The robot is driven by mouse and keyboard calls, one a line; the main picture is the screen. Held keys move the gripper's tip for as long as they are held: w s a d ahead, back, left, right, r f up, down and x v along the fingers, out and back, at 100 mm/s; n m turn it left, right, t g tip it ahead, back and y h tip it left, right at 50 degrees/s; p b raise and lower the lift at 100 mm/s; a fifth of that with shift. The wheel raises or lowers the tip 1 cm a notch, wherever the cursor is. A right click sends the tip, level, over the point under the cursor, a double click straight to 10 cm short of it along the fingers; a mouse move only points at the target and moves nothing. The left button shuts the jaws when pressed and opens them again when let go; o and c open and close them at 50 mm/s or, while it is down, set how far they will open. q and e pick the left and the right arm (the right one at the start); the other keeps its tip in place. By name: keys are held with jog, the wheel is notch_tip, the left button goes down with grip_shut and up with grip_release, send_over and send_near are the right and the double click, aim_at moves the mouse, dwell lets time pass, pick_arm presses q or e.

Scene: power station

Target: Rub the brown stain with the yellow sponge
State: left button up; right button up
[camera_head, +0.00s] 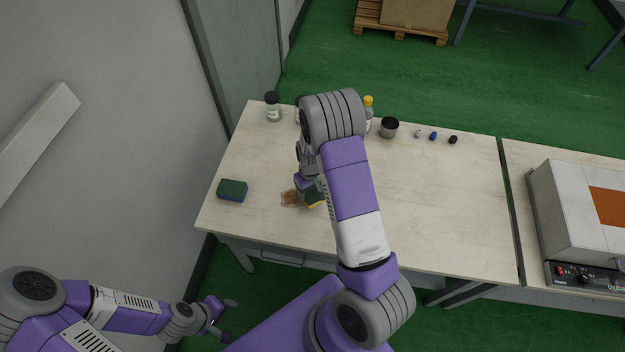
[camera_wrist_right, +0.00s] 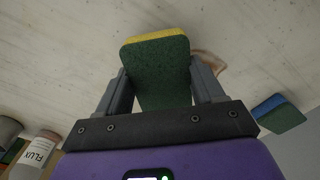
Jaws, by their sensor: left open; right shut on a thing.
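The yellow sponge, with a dark green face, shows between the fingers of my right gripper in the right wrist view (camera_wrist_right: 160,75). My right gripper (camera_wrist_right: 160,90) is shut on it. In the head view only a bit of the sponge's yellow edge (camera_head: 313,205) shows beneath my right arm. The brown stain (camera_head: 291,198) lies on the table, just left of the sponge; part of it may be hidden. The stain also shows at the right behind a finger in the right wrist view (camera_wrist_right: 213,60). My left gripper (camera_head: 228,318) is open and empty, off the table's front left.
A blue and green sponge (camera_head: 232,190) lies on the table (camera_head: 440,210) left of the stain. A dark-capped bottle (camera_head: 273,107), a yellow-capped bottle (camera_head: 368,112), a grey cup (camera_head: 389,127) and small knobs (camera_head: 433,136) stand along the back. A grey machine (camera_head: 575,215) sits right.

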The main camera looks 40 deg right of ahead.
aim_at(311, 191)
jog(key=shift+r+p, duration=1.65)
jog(key=shift+r, duration=0.85)
